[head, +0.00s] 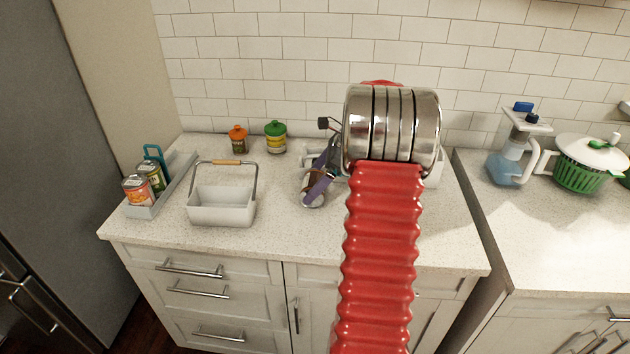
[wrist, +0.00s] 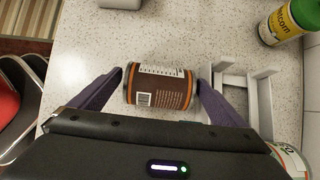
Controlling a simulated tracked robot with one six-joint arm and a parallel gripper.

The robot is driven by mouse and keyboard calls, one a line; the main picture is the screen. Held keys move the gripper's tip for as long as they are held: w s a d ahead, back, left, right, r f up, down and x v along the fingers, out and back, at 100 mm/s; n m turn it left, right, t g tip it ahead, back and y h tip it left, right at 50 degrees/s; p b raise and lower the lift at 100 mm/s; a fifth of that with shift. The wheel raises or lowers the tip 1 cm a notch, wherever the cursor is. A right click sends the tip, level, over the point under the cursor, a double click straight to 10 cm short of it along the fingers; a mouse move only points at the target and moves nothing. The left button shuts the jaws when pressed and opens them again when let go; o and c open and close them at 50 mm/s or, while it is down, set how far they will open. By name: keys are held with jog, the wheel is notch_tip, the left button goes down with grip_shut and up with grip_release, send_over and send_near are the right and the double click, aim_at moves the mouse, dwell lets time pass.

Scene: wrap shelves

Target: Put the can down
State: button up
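In the wrist view a brown can (wrist: 160,87) with an orange-edged label and a barcode lies sideways between the two purple fingers of my gripper (wrist: 161,84). The fingertips meet its two ends. In the head view the can (head: 314,201) shows its metal end beside a purple finger of my gripper (head: 320,186), over the middle of the counter (head: 270,235). My red arm and its metal rings hide much of the gripper there. I cannot tell whether the can touches the counter.
A white rack (wrist: 265,95) stands right of the can. A white handled basket (head: 222,207), a grey tray (head: 176,187) with cans, an orange jar (head: 237,141) and a green-lidded jar (head: 276,138) stand farther left. Counter between basket and can is clear.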

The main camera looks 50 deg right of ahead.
jog(key=shift+r, duration=0.15)
jog(key=v, duration=1.2)
jog(key=shift+a, duration=0.1)
dwell(0.6)
jog(key=a+r+n+g+h, duration=0.1)
jog(key=a+r+n, duration=0.35)
jog(key=a, duration=0.85)
jog(key=a+r+n+g+h, duration=0.1)
jog(key=a+n, duration=0.7)
jog(key=a, duration=0.5)
jog(key=s+a+f+n+t, duration=0.1)
jog(key=s+a+n, duration=0.3)
jog(key=a+n, duration=0.1)
jog(key=s+a+f+n+h, duration=0.1)
jog(key=s+a+f+n, duration=0.1)
jog(key=s+a+n, duration=0.3)
jog(key=s+a+f+n+t+h, duration=0.1)
jog(key=s+a+f+n, duration=0.1)
jog(key=s+a+n, duration=0.3)
jog(key=shift+a+n+t, duration=0.3)
jog(key=shift+a+n, duration=0.15)
jog(key=shift+a, duration=1.3)
